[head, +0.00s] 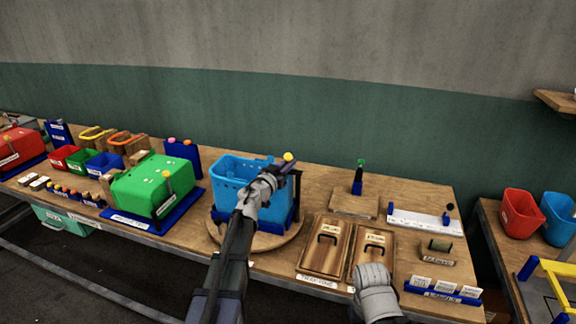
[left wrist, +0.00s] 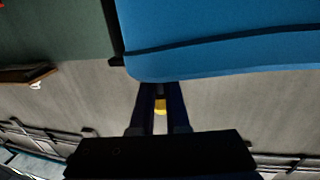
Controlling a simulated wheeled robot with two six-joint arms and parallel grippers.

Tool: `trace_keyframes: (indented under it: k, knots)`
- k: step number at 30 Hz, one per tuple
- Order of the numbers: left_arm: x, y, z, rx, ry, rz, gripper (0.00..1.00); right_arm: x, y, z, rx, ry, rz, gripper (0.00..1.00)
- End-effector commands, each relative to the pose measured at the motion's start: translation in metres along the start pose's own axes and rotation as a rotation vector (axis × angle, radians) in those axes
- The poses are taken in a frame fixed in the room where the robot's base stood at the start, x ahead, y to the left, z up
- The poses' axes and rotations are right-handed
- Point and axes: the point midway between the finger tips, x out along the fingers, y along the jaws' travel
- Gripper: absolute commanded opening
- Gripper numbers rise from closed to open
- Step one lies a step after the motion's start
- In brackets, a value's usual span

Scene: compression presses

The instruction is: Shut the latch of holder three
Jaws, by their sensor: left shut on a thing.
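A blue bin (head: 236,179) sits in a dark blue holder on a round wooden board (head: 238,238) on the table. A yellow knob (head: 288,157) stands at the bin's upper right, by a dark upright. My left gripper (head: 272,180) reaches over the bin's front to it. In the left wrist view the fingers are shut on the yellow knob (left wrist: 160,105), with the blue bin's wall (left wrist: 220,35) close above. My left gripper hides part of the bin and latch. I cannot read which holder is number three. A grey part of my right arm shows low; its gripper is not visible.
A green bin (head: 150,187) in a blue holder, with its own yellow knob, stands to the left. A red bin (head: 16,146) is at the far left.

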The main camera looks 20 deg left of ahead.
Motion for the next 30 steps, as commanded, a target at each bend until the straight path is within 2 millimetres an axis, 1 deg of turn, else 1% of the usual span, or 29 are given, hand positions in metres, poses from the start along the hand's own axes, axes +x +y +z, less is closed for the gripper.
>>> trace_keyframes:
  k: [1, 17, 18, 25, 26, 30]
  knots:
    - [0.0006, -0.0034, -0.0022, -0.008, 0.004, 0.004, 0.00, -0.0014, 0.0001, 0.0001, 0.000, 0.000, 0.000, 0.50]
    - [0.0015, -0.0030, -0.0025, -0.009, 0.005, 0.024, 0.00, -0.0015, 0.0001, 0.0001, 0.000, 0.000, 0.000, 0.50]
    - [0.0015, -0.0030, -0.0025, -0.009, 0.005, 0.024, 0.16, -0.0015, 0.0001, 0.0001, 0.000, 0.000, 0.000, 0.50]
    - [0.0014, -0.0017, -0.0023, -0.009, 0.004, 0.026, 0.42, -0.0014, 0.0001, 0.0001, 0.000, 0.000, 0.000, 0.50]
    - [0.0013, -0.0015, -0.0022, -0.009, 0.004, 0.027, 0.43, -0.0013, 0.0001, 0.0001, 0.000, 0.000, 0.000, 0.50]
    - [0.0012, -0.0011, -0.0015, -0.007, 0.003, 0.027, 0.43, -0.0008, 0.0001, 0.0001, 0.000, 0.000, 0.000, 0.50]
